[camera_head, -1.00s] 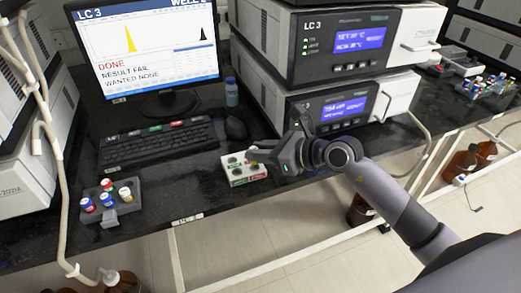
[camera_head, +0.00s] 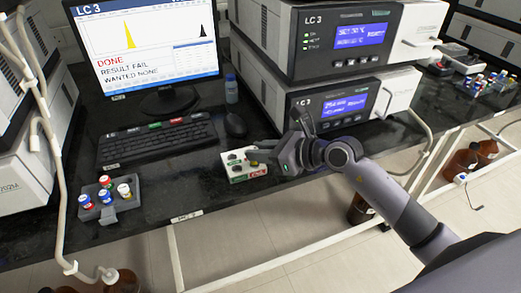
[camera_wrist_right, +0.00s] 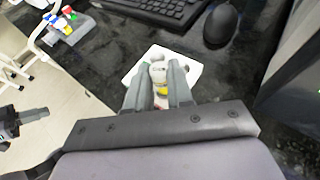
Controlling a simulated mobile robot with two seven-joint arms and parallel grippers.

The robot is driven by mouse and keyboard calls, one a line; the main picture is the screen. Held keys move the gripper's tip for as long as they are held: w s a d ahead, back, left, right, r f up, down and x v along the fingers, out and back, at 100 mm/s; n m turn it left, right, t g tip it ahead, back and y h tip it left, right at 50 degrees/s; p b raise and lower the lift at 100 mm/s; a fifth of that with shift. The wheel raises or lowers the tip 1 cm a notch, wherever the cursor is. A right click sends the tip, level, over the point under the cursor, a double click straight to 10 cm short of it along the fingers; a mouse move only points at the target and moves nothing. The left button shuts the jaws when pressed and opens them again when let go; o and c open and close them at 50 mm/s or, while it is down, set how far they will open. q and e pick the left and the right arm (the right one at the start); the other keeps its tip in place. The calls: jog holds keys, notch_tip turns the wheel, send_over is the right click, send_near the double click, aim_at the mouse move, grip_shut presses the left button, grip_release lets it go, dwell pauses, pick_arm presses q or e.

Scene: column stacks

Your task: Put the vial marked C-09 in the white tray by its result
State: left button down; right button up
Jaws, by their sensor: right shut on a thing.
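The white tray (camera_head: 262,176) stands on the dark bench in front of the mouse. It has dark round wells and red and green labels on its front edge. My right gripper (camera_head: 258,152) is over the tray's right part. In the right wrist view, the right gripper (camera_wrist_right: 158,78) is shut on a small vial (camera_wrist_right: 162,90) with a pale body and a yellow part. The vial is at the tray (camera_wrist_right: 186,60); I cannot tell whether its base sits in a well. Its marking is unreadable.
The monitor (camera_head: 150,50) reads DONE, RESULT FAIL, WANTED NONE. A grey rack (camera_head: 128,216) with several capped vials stands at the left. The keyboard (camera_head: 155,140) and mouse (camera_head: 235,125) lie behind the tray. LC 3 units (camera_head: 290,105) stand close behind my right gripper.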

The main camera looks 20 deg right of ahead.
jog(key=shift+f+b, duration=0.55)
jog(key=shift+f, duration=0.35)
dwell(0.3)
jog(key=o, duration=0.9)
